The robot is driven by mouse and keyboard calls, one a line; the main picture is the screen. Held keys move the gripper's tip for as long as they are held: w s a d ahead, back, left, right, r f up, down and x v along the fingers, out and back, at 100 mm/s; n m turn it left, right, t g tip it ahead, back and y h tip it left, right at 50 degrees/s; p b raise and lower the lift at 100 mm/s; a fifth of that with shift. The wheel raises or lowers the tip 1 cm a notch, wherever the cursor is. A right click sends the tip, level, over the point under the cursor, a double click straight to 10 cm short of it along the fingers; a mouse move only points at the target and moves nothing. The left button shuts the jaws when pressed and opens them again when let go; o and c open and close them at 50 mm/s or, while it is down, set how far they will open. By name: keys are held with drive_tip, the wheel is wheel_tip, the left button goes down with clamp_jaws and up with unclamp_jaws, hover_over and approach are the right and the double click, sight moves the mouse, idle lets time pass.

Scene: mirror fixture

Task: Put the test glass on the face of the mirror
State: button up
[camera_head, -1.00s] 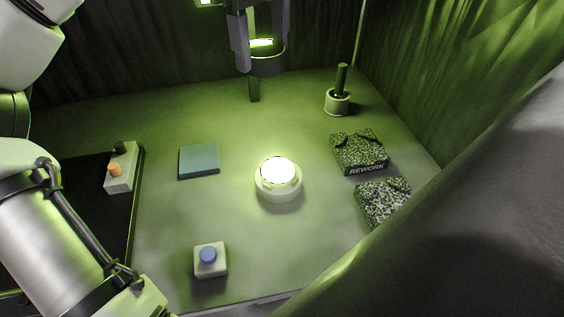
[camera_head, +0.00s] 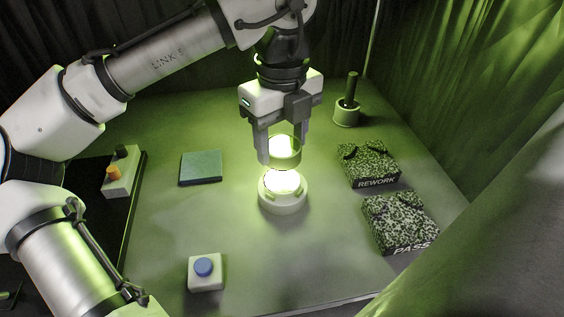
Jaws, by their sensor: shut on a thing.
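My gripper (camera_head: 281,147) points down near the middle of the table, its two fingers shut on the sides of the test glass (camera_head: 284,158). The glass is a round, clear disc with a darker rim, held about level. A bright glow shows through it. The mirror (camera_head: 282,182) is a round, brightly lit face in a white ring-shaped fixture (camera_head: 283,205) on the table. The glass is just above the mirror's face in the picture, with what looks like a small gap between them.
A teal pad (camera_head: 201,168) lies to the left. A blue-buttoned box (camera_head: 206,270) stands in front. Speckled REWORK (camera_head: 369,165) and PASS (camera_head: 399,222) boxes are right, a dark-handled tool in a cup (camera_head: 347,112) behind them. A box with an orange button (camera_head: 121,175) is far left.

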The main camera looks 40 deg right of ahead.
sight(282, 179)
drive_tip(key=shift+f, duration=2.55)
drive_tip(key=o, duration=1.1)
drive_tip(key=shift+f, duration=0.1)
wheel_tip(282, 179, up, 12)
drive_tip(key=shift+r, duration=0.15)
